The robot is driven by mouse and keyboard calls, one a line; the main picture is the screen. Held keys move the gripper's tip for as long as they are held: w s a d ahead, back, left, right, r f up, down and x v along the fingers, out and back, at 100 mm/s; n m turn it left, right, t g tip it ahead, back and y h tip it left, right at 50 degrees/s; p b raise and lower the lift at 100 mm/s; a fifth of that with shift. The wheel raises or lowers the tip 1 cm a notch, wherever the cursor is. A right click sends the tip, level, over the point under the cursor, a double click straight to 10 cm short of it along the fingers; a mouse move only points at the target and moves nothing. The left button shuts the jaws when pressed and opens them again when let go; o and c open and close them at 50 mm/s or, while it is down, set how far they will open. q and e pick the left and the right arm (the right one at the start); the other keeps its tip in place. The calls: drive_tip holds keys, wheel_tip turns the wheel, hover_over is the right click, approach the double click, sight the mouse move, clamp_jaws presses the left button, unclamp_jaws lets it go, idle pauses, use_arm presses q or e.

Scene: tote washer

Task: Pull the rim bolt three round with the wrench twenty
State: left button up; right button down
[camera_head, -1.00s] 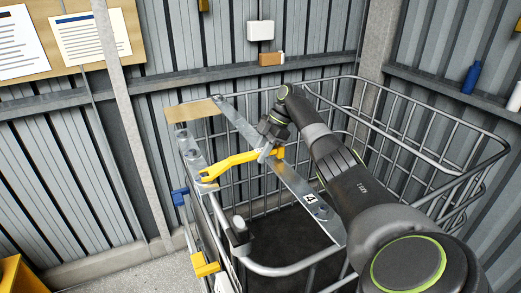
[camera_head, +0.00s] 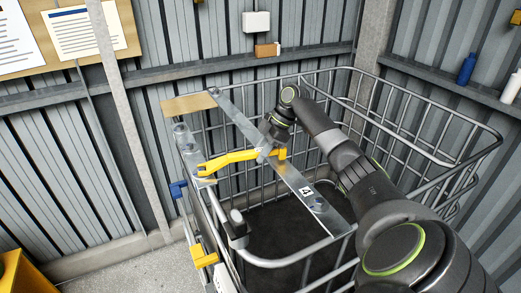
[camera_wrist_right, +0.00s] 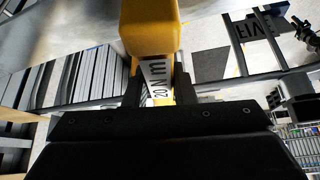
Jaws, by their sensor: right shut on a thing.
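The yellow wrench (camera_head: 232,158) lies nearly level in the head view, its open jaw at the left end. My right gripper (camera_head: 268,152) is shut on its handle near the right end. In the right wrist view, the wrench (camera_wrist_right: 152,32) runs between the fingers (camera_wrist_right: 160,92), with a white label reading "20 N m". The jaw end is at the left metal rim strip (camera_head: 188,151), which carries several round bolt heads. The jaw hides whatever bolt is under it, so I cannot tell how it is seated. My left gripper is not in view.
A metal bar (camera_head: 237,118) crosses the wire cage (camera_head: 455,115) under my right gripper; its near end carries a "4" tag (camera_head: 306,191) and a bolt (camera_head: 318,203). A tan board (camera_head: 188,105) lies at the far left corner. A grey upright fitting (camera_head: 236,228) stands on the near rim.

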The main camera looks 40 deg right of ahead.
drive_tip(key=shift+s+a+m, duration=0.5)
drive_tip(key=shift+s+m, duration=0.1)
drive_tip(key=shift+s, duration=0.3)
drive_tip(key=shift+s+a+m+t+h, duration=0.55)
drive_tip(key=shift+s+a+m, duration=0.35)
drive_tip(key=shift+s, duration=0.25)
drive_tip(key=shift+s, duration=0.1)
drive_tip(key=shift+s+a+m+t+h, duration=0.25)
drive_tip(key=shift+s+a+m+t, duration=0.1)
drive_tip(key=shift+s+a+m, duration=0.65)
drive_tip(key=shift+a, duration=0.1)
